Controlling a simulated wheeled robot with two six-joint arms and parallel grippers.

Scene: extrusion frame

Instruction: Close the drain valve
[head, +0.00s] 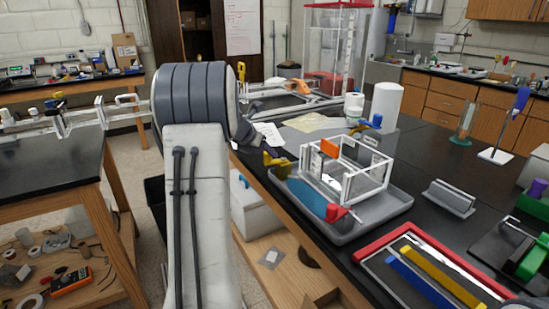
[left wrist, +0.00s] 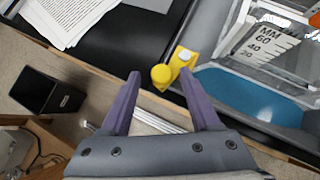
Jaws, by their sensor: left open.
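A clear tank with a white frame (head: 345,170) stands in a grey tray (head: 357,225) on the black bench. A yellow valve (head: 274,163) sits at the tray's left end, a red valve (head: 337,212) at its front, and a blue valve (head: 374,121) behind the tank. I cannot tell which one is the drain valve. In the left wrist view, my left gripper (left wrist: 160,74) is open. The yellow valve (left wrist: 168,70) shows between its purple fingertips, and contact is not clear. In the head view my left arm largely hides this gripper. My right gripper is not in view.
A red-edged tray (head: 425,232) with blue and yellow bars lies at the front right. A grey block (head: 450,198) stands beside the tank tray. Papers (left wrist: 65,15) lie on the bench by my left gripper. A black bin (left wrist: 47,92) stands below the bench edge.

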